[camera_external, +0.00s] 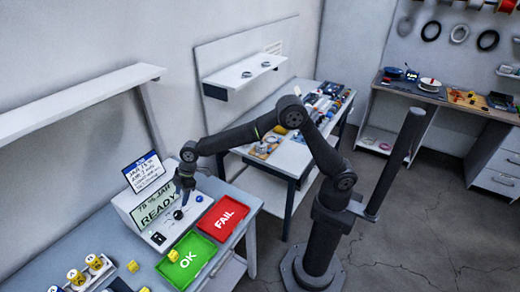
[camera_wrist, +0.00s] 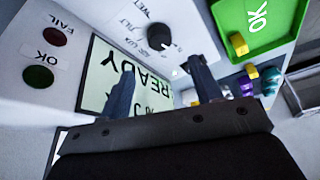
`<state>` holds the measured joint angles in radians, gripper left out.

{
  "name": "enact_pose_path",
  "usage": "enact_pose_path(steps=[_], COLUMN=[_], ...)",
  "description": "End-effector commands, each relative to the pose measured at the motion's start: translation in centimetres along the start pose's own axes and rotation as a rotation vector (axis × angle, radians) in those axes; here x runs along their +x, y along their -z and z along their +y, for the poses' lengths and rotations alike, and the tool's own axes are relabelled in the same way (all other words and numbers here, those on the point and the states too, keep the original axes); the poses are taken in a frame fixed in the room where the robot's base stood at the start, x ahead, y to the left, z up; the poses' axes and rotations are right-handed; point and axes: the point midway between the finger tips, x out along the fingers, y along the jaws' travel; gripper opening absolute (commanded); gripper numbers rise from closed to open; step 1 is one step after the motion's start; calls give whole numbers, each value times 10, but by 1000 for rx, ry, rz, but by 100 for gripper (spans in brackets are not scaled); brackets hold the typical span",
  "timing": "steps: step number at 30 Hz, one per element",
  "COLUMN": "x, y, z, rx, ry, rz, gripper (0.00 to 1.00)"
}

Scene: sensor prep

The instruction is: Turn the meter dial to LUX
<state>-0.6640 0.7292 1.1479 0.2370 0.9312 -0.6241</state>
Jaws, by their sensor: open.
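The meter is a white box (camera_external: 125,201) on the bench, with a lit READY screen (camera_external: 157,208). The dial seems to be the dark knob (camera_external: 178,214) just below my fingers in the outside view. My gripper (camera_wrist: 162,87) is open and empty, its fingers over the screen side of the dial. They look apart from the dial.
A green OK tray (camera_external: 189,280) and a red FAIL tray (camera_external: 238,202) lie beside the meter. A yellow cube (camera_wrist: 239,44) is at the green tray's edge. Red FAIL and green OK buttons (camera_wrist: 38,77) are on the panel. A sign (camera_external: 143,172) stands behind the meter.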

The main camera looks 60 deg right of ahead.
Motion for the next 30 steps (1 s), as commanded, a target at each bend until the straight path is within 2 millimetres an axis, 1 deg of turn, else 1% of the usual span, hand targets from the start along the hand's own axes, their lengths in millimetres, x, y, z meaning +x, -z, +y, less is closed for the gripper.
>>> enact_pose_path(steps=[1,6,9,12,15,18,26,28,30], x=[13,49,67,80,89,93,94,94,94], y=[-1,0,-1,0,0,0,0,0,0], z=[-1,0,0,0,0,0,0,0,0], rx=[0,0,0,0,0,0,0,0,0], ry=[2,1,1,0,0,-1,-1,0,0], rz=[-3,-2,-2,-1,-1,1,1,1,1], gripper=[59,59,59,59,59,59,59,49,35])
